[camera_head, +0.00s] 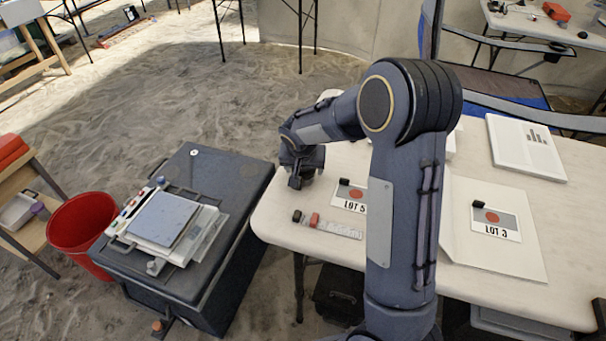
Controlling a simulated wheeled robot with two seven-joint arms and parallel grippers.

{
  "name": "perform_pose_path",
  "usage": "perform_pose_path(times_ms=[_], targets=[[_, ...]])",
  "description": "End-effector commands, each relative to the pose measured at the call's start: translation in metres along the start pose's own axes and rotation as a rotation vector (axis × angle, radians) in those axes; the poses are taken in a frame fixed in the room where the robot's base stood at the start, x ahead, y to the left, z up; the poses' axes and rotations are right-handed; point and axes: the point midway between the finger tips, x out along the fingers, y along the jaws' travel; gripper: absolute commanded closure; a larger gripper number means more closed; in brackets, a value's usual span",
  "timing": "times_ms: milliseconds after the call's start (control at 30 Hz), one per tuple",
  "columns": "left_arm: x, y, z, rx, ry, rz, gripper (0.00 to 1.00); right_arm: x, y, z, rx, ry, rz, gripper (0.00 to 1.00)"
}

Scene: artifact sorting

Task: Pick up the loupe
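I cannot pick out the loupe for sure. A small dark object (297,215) lies at the left end of a pale scale strip (338,230), near the table's left edge, with a small red object (314,219) beside it. My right gripper (296,183) hangs fingers down over the left part of the white table (280,237), just behind these. It appears small and dark, so its finger gap is unclear, and I see nothing held in it. My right arm hides the middle of the table. My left gripper is not in view.
A LOT 5 card (352,206) and a LOT 3 card (496,231) lie on the table, each with a small black block. A white booklet (526,160) is at the back. A dark case (237,191) carrying stacked instruments and a red bucket (82,232) stand left.

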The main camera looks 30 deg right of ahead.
Motion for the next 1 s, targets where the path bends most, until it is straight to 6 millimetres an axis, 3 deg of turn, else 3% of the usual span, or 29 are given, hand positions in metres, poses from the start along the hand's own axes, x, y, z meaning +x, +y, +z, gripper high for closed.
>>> perform_pose_path(times_ms=[33,233,667,867,1000], targets=[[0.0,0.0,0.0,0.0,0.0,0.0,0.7,0.0,0.0,0.0,0.0,0.0,0.0,0.39],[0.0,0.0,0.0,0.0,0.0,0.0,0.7,0.0,0.0,0.0,0.0,0.0,0.0,0.65],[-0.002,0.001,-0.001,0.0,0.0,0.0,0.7,-0.011,-0.001,-0.005,0.0,0.003,-0.002,0.66],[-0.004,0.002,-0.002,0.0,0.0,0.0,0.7,-0.043,0.003,-0.01,0.001,0.003,-0.004,0.66],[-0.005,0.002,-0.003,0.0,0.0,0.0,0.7,-0.084,0.015,0.001,0.0,0.005,-0.008,0.66]])
